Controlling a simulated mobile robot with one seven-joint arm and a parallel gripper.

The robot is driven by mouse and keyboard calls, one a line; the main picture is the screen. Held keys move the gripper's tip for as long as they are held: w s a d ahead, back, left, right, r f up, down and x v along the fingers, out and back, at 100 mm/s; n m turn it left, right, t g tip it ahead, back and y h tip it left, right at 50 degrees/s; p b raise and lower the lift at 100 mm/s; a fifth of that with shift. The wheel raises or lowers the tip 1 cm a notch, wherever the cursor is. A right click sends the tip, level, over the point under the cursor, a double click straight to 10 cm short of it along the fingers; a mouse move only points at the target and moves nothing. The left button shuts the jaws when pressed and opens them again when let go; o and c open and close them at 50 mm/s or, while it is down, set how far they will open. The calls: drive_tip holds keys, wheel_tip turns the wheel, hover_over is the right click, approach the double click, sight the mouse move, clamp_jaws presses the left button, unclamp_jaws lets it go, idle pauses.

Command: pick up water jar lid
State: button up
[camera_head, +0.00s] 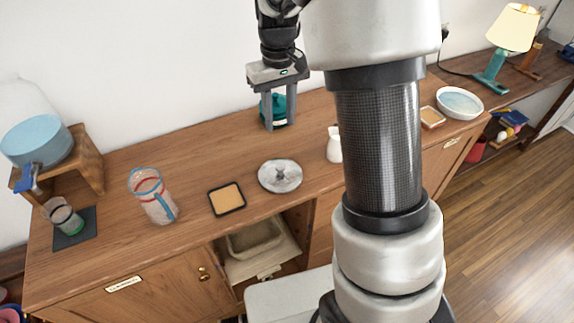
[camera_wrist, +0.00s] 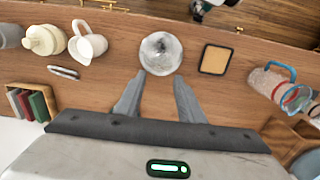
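A round, clear-grey lid with a small central knob (camera_head: 280,176) lies flat on the wooden cabinet top; I take it for the water jar lid. In the wrist view the lid (camera_wrist: 160,53) lies just beyond my fingertips. My gripper (camera_head: 279,125) points down above the back of the cabinet top, behind the lid in the head view. Its two fingers (camera_wrist: 159,80) are apart with nothing between them, and they do not touch the lid. A large clear jar with a blue top surface (camera_head: 36,140) stands on a wooden stand at the left.
A square tan tray (camera_head: 227,198) and a glass pitcher with red and blue trim (camera_head: 153,195) stand left of the lid. A white jug (camera_head: 334,145) stands right of it. A teal object (camera_head: 278,110) is partly hidden behind my gripper. Bare wood surrounds the lid.

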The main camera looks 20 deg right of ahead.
sight(280, 166)
wheel_tip(280, 166, down, 17)
drive_tip(key=shift+s+a+f+b, duration=0.1)
drive_tip(key=shift+a+f+b, duration=0.05)
drive_tip(key=shift+b, duration=0.55)
clamp_jaws()
